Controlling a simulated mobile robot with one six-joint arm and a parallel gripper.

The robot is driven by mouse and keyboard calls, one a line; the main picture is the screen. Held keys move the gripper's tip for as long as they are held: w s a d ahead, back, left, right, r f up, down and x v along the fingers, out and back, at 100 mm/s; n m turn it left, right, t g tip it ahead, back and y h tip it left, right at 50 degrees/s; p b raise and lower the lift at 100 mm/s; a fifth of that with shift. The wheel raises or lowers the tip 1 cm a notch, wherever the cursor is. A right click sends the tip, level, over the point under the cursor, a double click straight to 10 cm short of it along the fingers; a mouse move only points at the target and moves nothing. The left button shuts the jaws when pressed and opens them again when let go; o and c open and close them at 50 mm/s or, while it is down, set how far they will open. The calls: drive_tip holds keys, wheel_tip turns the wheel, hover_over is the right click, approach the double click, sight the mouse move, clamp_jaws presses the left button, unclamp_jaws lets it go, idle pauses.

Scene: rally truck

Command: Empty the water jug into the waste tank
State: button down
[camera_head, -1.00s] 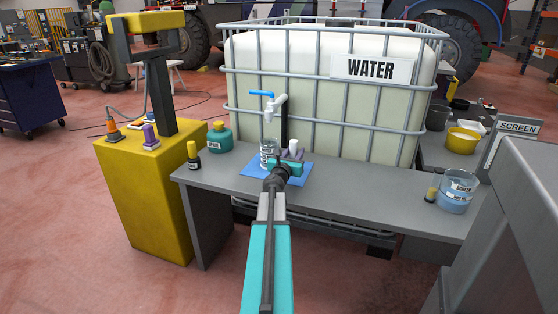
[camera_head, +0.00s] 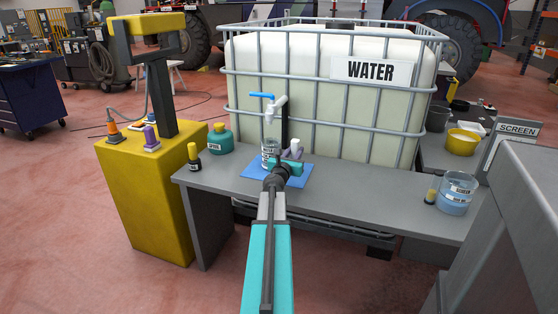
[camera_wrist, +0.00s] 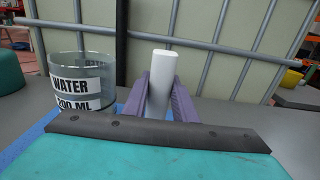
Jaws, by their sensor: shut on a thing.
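The water jug (camera_head: 269,154) is a clear vessel standing upright on a blue mat (camera_head: 252,172) under the tap. In the wrist view, the jug (camera_wrist: 83,82) is at the left, labelled WATER 200 ML; its contents are hard to tell. My gripper (camera_head: 294,154) is low at its right side. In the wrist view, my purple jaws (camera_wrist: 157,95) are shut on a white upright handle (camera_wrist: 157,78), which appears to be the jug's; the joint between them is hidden. A large white caged tank (camera_head: 300,100) labelled WATER stands behind. I see no tank marked waste.
A blue-handled tap (camera_head: 276,105) hangs above the jug. A green jar (camera_head: 220,139) and a dark yellow-capped bottle (camera_head: 193,158) stand to the left. A SCREEN beaker (camera_head: 456,194) with bluish liquid stands at the right. The grey bench (camera_head: 370,190) between is clear.

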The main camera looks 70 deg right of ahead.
sight(295, 140)
drive_tip(key=shift+r+p, duration=2.05)
drive_tip(key=shift+r, duration=0.45)
drive_tip(key=shift+a+r, duration=0.1)
